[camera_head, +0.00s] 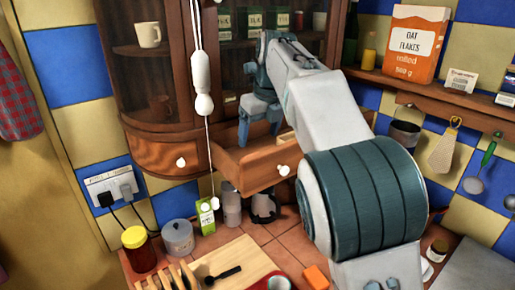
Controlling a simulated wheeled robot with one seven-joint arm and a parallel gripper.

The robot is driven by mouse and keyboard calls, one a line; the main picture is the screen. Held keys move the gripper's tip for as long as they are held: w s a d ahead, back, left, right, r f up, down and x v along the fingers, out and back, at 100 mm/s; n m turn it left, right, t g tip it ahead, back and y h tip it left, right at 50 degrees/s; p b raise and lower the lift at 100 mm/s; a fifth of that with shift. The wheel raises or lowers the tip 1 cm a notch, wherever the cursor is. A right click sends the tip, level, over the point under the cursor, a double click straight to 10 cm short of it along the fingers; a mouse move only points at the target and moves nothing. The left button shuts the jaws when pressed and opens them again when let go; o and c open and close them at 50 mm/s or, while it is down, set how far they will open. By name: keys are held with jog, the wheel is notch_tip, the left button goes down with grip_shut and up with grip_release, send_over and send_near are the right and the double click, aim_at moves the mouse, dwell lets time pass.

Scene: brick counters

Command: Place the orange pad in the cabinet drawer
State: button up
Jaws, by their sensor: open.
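An orange pad (315,278) lies at the bottom edge of the view, on the counter beside my arm's base; part of it is cut off or covered. The wooden cabinet drawer (250,170) is pulled out below the glass-fronted cabinet, with a white knob on its front. My gripper (259,138) points down at the drawer opening, its fingers apart and nothing seen between them. A pale piece (286,138) shows at the drawer's right inside; I cannot tell what it is. My arm hides part of the drawer's right side.
A white pull cord (204,104) hangs in front of the cabinet. Below are a red jar with a yellow lid (138,250), a grey canister (178,238), a green carton (206,217) and a cutting board (235,262). Utensils and a pot (404,133) hang at the right.

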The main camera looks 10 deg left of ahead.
notch_tip(320, 180, up, 4)
jog(key=s+d+f+n, duration=0.2)
jog(key=s+d+n, duration=0.3)
jog(key=d, duration=0.4)
jog(key=s+d+f+n, duration=0.1)
jog(key=s+d+n, duration=0.4)
jog(key=d, duration=0.5)
jog(key=s+d+f+n+t+h, duration=0.1)
jog(key=s+d+f+n, duration=0.3)
jog(key=s+f+n, duration=0.3)
jog(key=s+d+f+n+t+h, duration=0.1)
jog(key=s+d+f+n, duration=0.3)
jog(key=s+f+n, duration=0.3)
jog(key=s+n, duration=0.2)
jog(key=s, duration=0.1)
jog(key=shift+s+d+f, duration=0.2)
jog(key=shift+s+d, duration=0.1)
jog(key=shift+d, duration=0.05)
